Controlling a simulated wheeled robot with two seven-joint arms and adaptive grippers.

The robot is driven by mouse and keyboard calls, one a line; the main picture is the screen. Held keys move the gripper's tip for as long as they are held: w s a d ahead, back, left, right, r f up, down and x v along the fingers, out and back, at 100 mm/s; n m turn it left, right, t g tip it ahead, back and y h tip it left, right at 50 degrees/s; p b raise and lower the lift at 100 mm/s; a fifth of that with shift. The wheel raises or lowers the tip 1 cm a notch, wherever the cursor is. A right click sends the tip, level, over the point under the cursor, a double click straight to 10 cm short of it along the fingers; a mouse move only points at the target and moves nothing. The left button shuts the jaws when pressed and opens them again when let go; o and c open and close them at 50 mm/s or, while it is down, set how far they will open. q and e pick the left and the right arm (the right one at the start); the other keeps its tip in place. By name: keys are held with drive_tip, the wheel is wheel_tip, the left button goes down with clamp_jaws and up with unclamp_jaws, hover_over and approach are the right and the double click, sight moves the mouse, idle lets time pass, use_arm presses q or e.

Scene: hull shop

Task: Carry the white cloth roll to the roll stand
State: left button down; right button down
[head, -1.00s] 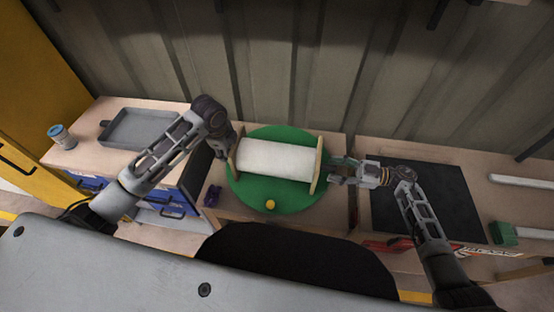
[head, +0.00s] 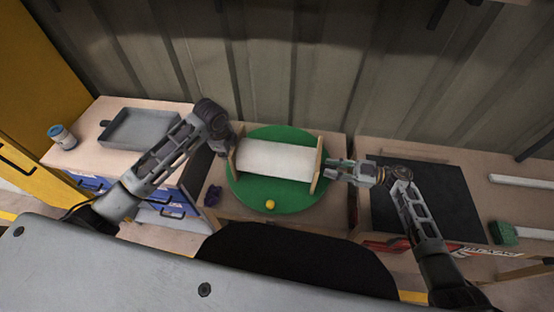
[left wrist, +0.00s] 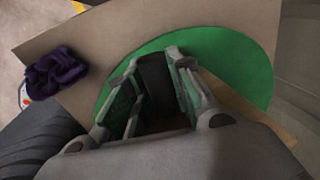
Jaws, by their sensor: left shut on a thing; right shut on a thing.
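The white cloth roll (head: 275,158) lies lengthwise between two light wooden end boards (head: 318,166), above the round green mat (head: 280,200) in the head view. I cannot tell whether these boards are the roll stand. My left gripper (head: 232,144) is at the roll's left end, partly hidden by its own wrist. In the left wrist view its fingers (left wrist: 154,68) are closed about a dark end piece (left wrist: 157,82). My right gripper (head: 338,168) is at the right end, just outside the right board, shut on the roll's end; the held part is hard to see.
A yellow ball (head: 270,204) sits on the mat's front edge. A purple cloth (head: 212,195) lies left of the mat. A grey tray (head: 140,128) and a tin (head: 61,136) stand on the left bench. A black mat (head: 425,195) and green block (head: 503,232) are right.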

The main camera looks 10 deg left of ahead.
use_arm(q)
drive_tip(key=shift+r, duration=0.15)
use_arm(e)
drive_tip(key=shift+r, duration=0.15)
idle(0.5)
